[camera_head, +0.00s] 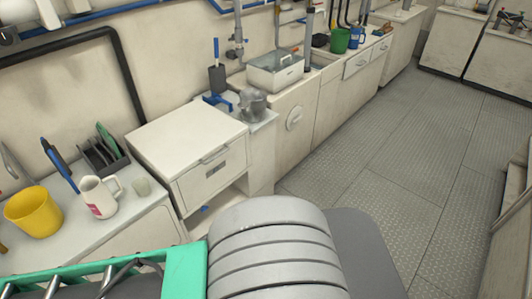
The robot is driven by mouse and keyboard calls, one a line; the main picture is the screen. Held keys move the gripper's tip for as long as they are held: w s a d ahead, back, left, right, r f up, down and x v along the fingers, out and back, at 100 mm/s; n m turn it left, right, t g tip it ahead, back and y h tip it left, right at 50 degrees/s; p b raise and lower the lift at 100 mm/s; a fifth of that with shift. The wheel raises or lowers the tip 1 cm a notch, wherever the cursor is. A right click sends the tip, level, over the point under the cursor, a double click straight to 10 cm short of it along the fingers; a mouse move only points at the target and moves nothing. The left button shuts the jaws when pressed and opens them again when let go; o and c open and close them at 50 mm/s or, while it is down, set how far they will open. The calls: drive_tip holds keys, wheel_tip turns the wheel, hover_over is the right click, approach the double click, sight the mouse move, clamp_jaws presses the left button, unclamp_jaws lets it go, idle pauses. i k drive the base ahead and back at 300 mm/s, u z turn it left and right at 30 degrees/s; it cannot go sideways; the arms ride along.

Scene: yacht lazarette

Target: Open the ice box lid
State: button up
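A white box-like unit (187,137) with a flat, closed top stands left of centre against the wall. Its front has a handle and a small dark label. It may be the ice box, but I cannot tell for certain. My gripper is not in view. A white ribbed part at the bottom centre seems to be my arm.
A yellow bucket (34,211), a white mug (98,196) and a dark rack (103,155) stand on the left counter. A grey metal object (253,104) stands beyond the white unit. A teal-edged thing (186,271) fills the lower left. The grey floor (400,150) at right is clear.

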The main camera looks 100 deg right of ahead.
sight(173, 144)
drive_tip(key=z, duration=3.3)
drive_tip(key=k, duration=1.05)
drive_tip(key=u, duration=0.8)
drive_tip(key=i, duration=0.85)
drive_tip(key=u, duration=0.75)
drive_tip(key=i, duration=0.5)
